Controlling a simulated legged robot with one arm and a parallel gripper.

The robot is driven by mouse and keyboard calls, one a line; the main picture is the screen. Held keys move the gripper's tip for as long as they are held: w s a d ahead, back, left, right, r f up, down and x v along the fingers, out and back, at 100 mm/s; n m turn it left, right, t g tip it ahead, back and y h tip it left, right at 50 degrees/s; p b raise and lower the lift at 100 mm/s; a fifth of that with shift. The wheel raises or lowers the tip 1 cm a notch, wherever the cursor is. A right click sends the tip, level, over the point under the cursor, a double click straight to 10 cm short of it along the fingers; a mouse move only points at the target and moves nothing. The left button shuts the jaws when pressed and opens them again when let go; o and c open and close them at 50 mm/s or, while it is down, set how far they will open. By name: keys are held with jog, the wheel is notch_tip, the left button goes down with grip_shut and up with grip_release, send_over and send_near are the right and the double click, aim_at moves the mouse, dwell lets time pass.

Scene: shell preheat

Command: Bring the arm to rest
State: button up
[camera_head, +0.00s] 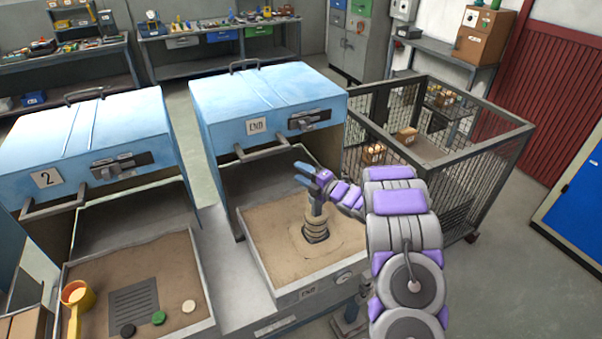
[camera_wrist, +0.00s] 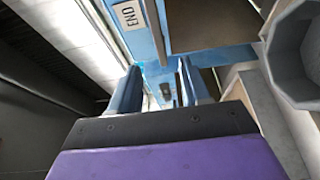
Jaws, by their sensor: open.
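My gripper (camera_head: 306,172) is at the end of my purple and grey arm, which reaches in from the lower right over the sand tray of the blue box marked END (camera_head: 258,127). Its blue fingers are apart and empty, pointing left in front of the box opening. In the wrist view my gripper (camera_wrist: 160,88) shows a gap between its fingers, with the END label beyond. A grey and tan ringed upright piece (camera_head: 315,226) stands in the sand just below my gripper, its top partly hidden. A grey faceted piece (camera_wrist: 300,62) is close at the right of the wrist view.
A second blue box marked 2 (camera_head: 82,140) stands left. Its sand tray holds a yellow scoop (camera_head: 76,297), a dark grate (camera_head: 134,306) and small discs. A wire cage cart (camera_head: 480,170) stands right, behind my arm. Workbenches line the back; open floor lies between.

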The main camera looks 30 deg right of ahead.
dwell(0.3)
notch_tip(320, 180, up, 6)
jog(key=d+f+m+g+h, duration=0.1)
jog(key=d+m+g+h, duration=0.15)
jog(key=m+h, duration=0.4)
jog(key=s+a+r+m+g+h, duration=0.1)
jog(key=s+r+m+g+h, duration=0.4)
jog(key=s, duration=0.5)
jog(key=s+a+m+g+y, duration=0.1)
jog(key=s+a+m+g, duration=0.2)
jog(key=s+a, duration=0.5)
jog(key=s+a+r+m+g+y, duration=0.1)
jog(key=s+a+m+g, duration=0.3)
jog(key=s, duration=1.6)
jog(key=s+a+m+g+y, duration=0.2)
jog(key=s+a+m+g, duration=0.2)
jog(key=s+a, duration=0.8)
jog(key=s, duration=0.3)
jog(key=shift+r+y, duration=0.3)
jog(key=shift+y, duration=0.05)
jog(key=shift+w, duration=0.1)
